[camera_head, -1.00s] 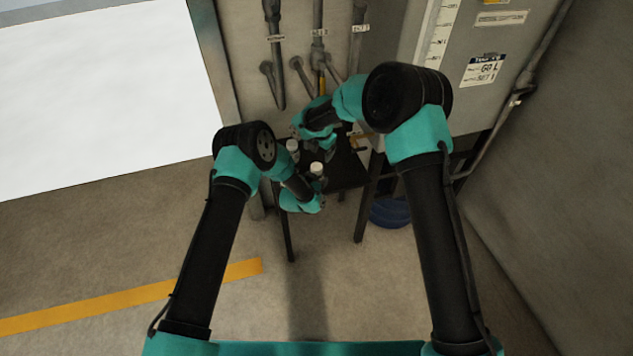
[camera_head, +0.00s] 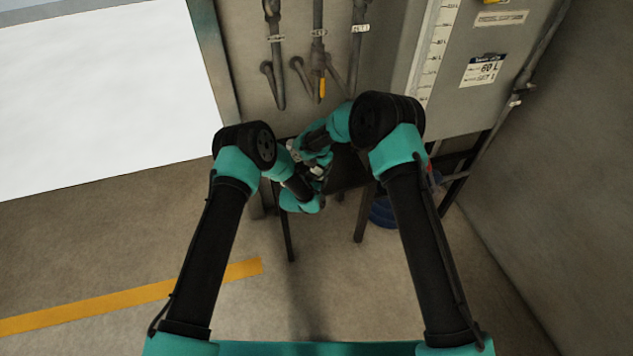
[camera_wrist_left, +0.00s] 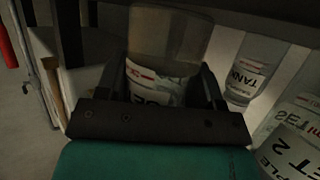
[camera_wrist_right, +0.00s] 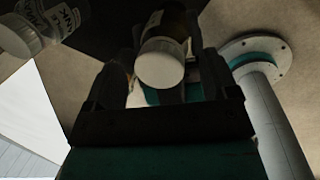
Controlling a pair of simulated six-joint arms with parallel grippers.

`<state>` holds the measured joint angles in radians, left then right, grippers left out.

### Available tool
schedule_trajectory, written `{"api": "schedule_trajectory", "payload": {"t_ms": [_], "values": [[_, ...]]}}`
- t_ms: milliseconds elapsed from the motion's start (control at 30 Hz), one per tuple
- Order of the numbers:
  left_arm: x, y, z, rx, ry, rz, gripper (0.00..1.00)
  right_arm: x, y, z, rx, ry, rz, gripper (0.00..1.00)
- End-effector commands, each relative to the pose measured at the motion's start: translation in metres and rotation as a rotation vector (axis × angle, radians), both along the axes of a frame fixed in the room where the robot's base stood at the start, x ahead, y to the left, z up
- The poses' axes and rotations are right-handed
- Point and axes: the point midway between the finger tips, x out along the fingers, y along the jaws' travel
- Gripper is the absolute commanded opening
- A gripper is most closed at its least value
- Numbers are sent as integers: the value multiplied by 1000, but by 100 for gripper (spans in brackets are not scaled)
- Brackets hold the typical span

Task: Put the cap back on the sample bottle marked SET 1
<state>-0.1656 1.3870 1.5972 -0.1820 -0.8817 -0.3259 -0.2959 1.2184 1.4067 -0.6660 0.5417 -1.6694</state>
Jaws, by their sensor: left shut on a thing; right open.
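My left gripper (camera_wrist_left: 160,85) is shut on a sample bottle (camera_wrist_left: 155,80) with a white, red-marked label; only part of its lettering shows, so I cannot read the set number. In the right wrist view a white cap (camera_wrist_right: 160,62) is at the near end of an amber bottle (camera_wrist_right: 173,22). I cannot tell whether the cap is fully seated. My right gripper (camera_wrist_right: 160,80) is open, its fingers on either side of the cap. In the head view my left gripper (camera_head: 312,184) and right gripper (camera_head: 308,157) are close together, hiding most of the bottle.
A bottle marked TANK (camera_wrist_left: 248,72) and one marked SET 2 (camera_wrist_left: 290,150) stand right of the held bottle in the left wrist view. The TANK bottle (camera_wrist_right: 40,25) also shows in the right wrist view. A blue bucket (camera_head: 384,212) is below; pipes (camera_head: 318,60) line the wall.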

Motion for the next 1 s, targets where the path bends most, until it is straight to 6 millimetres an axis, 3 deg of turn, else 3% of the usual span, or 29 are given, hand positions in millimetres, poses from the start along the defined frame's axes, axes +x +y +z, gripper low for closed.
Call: {"api": "schedule_trajectory", "payload": {"t_ms": [67,667,800,833,1000], "values": [[0,0,0,0,0,0,0,0,0,0,0,0,0,76],[0,0,0,0,0,0,0,0,0,0,0,0,0,19],[0,0,0,0,0,0,0,0,0,0,0,0,0,18],[0,0,0,0,0,0,0,0,0,0,0,0,0,49],[0,0,0,0,0,0,0,0,0,0,0,0,0,65]]}}
